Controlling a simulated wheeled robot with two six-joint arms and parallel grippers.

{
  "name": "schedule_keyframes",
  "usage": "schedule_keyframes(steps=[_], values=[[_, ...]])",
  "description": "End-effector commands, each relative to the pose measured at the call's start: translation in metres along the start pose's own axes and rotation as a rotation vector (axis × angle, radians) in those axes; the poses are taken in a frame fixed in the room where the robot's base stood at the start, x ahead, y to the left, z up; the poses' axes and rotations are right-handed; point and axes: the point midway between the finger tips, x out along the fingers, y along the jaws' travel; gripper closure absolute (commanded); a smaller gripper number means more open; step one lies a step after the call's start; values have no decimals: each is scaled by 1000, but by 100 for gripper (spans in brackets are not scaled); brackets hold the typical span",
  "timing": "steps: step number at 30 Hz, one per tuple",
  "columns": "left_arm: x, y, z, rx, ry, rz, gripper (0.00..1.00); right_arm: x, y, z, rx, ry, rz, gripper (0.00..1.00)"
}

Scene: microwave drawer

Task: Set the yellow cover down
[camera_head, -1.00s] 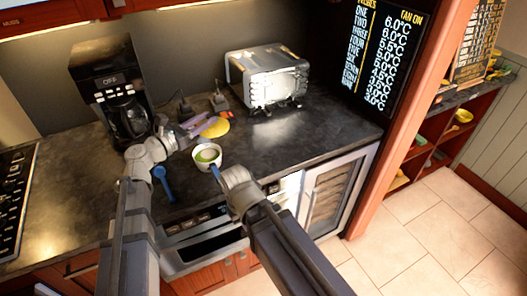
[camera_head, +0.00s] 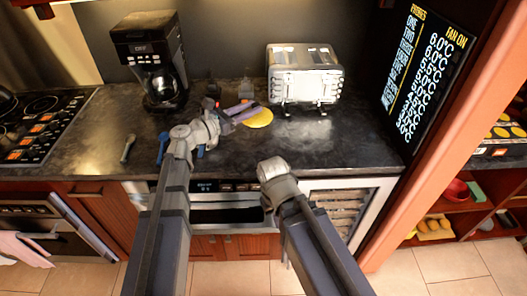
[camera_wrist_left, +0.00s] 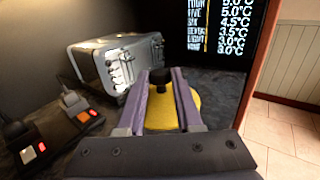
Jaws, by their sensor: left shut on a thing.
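The yellow cover (camera_head: 259,119) is a round disc with a dark knob, low over the counter in front of the toaster in the head view. It also shows in the left wrist view (camera_wrist_left: 165,117), between and beyond the fingers. My left gripper (camera_head: 243,110) has purple-grey fingers shut on the cover; in the left wrist view the fingers (camera_wrist_left: 160,90) flank its dark knob. I cannot tell whether the cover touches the counter. My right arm's wrist is in front of the counter edge; its fingertips are hidden.
A silver toaster (camera_head: 305,84) stands behind the cover, and a black coffee maker (camera_head: 150,55) stands at the left. Sockets with red lights (camera_wrist_left: 57,133) are left of the fingers. The dark counter (camera_head: 335,145) is clear to the right of the cover. A drawer appliance (camera_head: 226,208) sits below.

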Motion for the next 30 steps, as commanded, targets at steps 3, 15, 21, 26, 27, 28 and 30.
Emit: schedule_keyframes(steps=[3, 15, 21, 26, 27, 28, 30], values=[[0, 1, -6, 0, 0, 6, 100, 6, -1, 0, 0, 0, 0, 100], [0, 12, -52, 0, 0, 78, 100, 52, -5, -3, 0, 0, 0, 100], [0, 12, -59, 0, 0, 79, 100, 59, -6, -4, 0, 0, 0, 100], [0, 12, -82, 0, 0, 78, 100, 82, -8, -5, 0, 0, 0, 100], [0, 12, -89, 0, 0, 78, 100, 88, -8, -5, 0, 0, 0, 100], [0, 12, -94, 0, 0, 78, 100, 93, -9, -6, 0, 0, 0, 100], [0, 12, -104, 0, 0, 78, 100, 104, -10, -6, 0, 0, 0, 100]])
